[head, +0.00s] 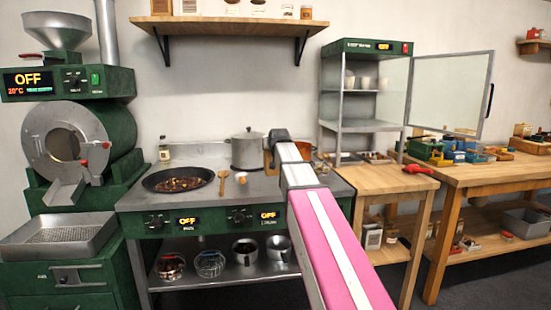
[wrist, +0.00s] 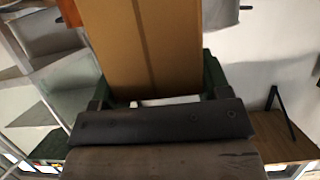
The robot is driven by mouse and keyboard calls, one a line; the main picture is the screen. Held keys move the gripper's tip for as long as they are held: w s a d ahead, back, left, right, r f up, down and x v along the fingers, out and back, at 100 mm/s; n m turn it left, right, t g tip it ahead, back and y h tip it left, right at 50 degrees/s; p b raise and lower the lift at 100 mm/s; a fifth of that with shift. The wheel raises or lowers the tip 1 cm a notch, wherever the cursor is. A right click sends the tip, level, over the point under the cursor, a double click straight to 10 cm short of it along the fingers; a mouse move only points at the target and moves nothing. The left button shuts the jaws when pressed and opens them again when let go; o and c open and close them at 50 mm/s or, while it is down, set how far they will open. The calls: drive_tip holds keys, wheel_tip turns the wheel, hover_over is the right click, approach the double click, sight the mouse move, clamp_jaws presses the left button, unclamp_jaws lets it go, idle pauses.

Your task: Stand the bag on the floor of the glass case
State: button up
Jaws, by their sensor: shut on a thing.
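A brown paper bag (wrist: 142,45) fills the top middle of the wrist view, with a crease down its face. My gripper (wrist: 158,88) is shut on it; a dark finger shows on each side. In the head view my gripper (head: 279,136) is above the stove counter, mostly hidden behind my arm, and only a brown edge shows beside it. The glass case (head: 366,47) stands to the right with its glass door (head: 450,95) swung open to the right. Its floor (head: 362,126) looks bare. My gripper and the bag are outside the case, to its left.
White cups (head: 367,82) stand on the case's upper shelf. A steel pot (head: 246,150) is on the counter close by my gripper. A pan of chestnuts (head: 178,181) is further left.

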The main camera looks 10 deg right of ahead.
drive_tip(key=shift+w+d+f, duration=0.1)
drive_tip(key=shift+d+f, duration=0.15)
drive_tip(key=shift+f, duration=0.55)
drive_tip(key=shift+d+f, duration=0.2)
drive_tip(key=shift+f, duration=0.55)
drive_tip(key=shift+w+d+f, duration=0.1)
drive_tip(key=shift+d+f, duration=0.15)
drive_tip(key=shift+f, duration=0.65)
drive_tip(key=o, duration=1.3)
